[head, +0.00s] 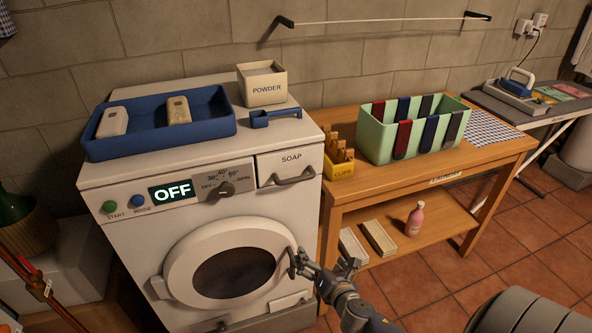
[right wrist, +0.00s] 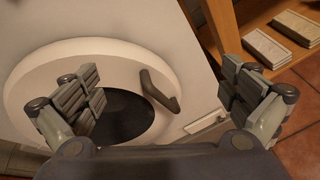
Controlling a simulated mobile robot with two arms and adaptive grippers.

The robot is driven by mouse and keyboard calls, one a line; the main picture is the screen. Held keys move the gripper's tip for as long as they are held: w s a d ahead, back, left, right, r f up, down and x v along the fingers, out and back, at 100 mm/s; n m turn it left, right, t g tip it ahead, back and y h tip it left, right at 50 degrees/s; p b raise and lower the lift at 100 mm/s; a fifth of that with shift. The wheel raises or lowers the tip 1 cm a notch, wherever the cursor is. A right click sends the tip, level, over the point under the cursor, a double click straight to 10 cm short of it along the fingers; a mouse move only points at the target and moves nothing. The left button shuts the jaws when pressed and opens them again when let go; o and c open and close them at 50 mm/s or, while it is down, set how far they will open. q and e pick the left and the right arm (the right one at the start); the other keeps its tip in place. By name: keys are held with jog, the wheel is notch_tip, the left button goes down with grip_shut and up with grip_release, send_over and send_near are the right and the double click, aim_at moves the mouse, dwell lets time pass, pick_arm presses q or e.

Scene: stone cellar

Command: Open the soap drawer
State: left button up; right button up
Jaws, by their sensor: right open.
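The soap drawer (head: 291,163), marked SOAP, is at the top right of the white washing machine's front (head: 135,251). Its front looks flush with the panel, and its grey handle (head: 294,179) is free. My right gripper (head: 322,264) is open and empty, low by the right side of the round door (head: 184,272), well below the drawer. In the right wrist view the open fingers (right wrist: 167,90) are spread wide, with the door handle (right wrist: 158,92) showing between them. The drawer is out of that view. My left gripper is not in view.
On the machine are a blue tray (head: 88,146) with two bars, a powder box (head: 263,88) and a blue scoop (head: 260,119). The display (head: 172,192) reads OFF. A wooden table (head: 352,197) with a green crate (head: 378,146) and clips box (head: 340,170) stands close on the right.

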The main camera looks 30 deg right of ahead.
aim_at(298, 181)
notch_tip(298, 181, up, 20)
jog(key=w+a+n+t+p, duration=0.1)
jog(key=w+a+n+t, duration=0.1)
jog(key=n+t, duration=0.3)
jog(key=shift+n+g+h, duration=0.3)
jog(key=shift+n+g, duration=0.1)
jog(key=shift+n, duration=0.4)
jog(key=p+x, duration=0.2)
jog(key=x, duration=0.7)
jog(key=shift+w+d, duration=0.15)
jog(key=shift+w, duration=0.1)
jog(key=shift+w+d, duration=0.15)
jog(key=shift+w, duration=0.5)
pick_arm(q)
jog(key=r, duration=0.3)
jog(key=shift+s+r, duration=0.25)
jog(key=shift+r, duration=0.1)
pick_arm(e)
jog(key=shift+c, duration=0.6)
